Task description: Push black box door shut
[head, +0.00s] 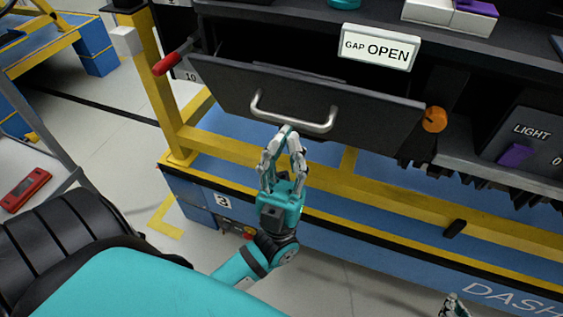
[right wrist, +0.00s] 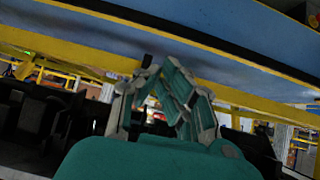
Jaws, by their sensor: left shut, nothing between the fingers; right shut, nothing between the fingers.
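The black box door (head: 350,103) hangs open at the front of the dark dashboard, tilted outward, with a dark gap above it. It carries a silver bar handle (head: 291,116). My left gripper (head: 286,132) is shut and empty, fingers pointing up just below the handle's middle. I cannot tell whether its tips touch the handle or door. My right gripper (head: 453,304) is only partly in the head view, low at the right, away from the door. In the right wrist view (right wrist: 160,70) it is shut and empty, facing a blue and yellow beam.
A sign (head: 380,47) above the door reads "GAP OPEN". An orange knob (head: 434,119) sits at the door's right end and a red-handled lever (head: 172,58) at its left. A yellow and blue frame (head: 415,197) runs below. A LIGHT panel (head: 530,140) is at the right.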

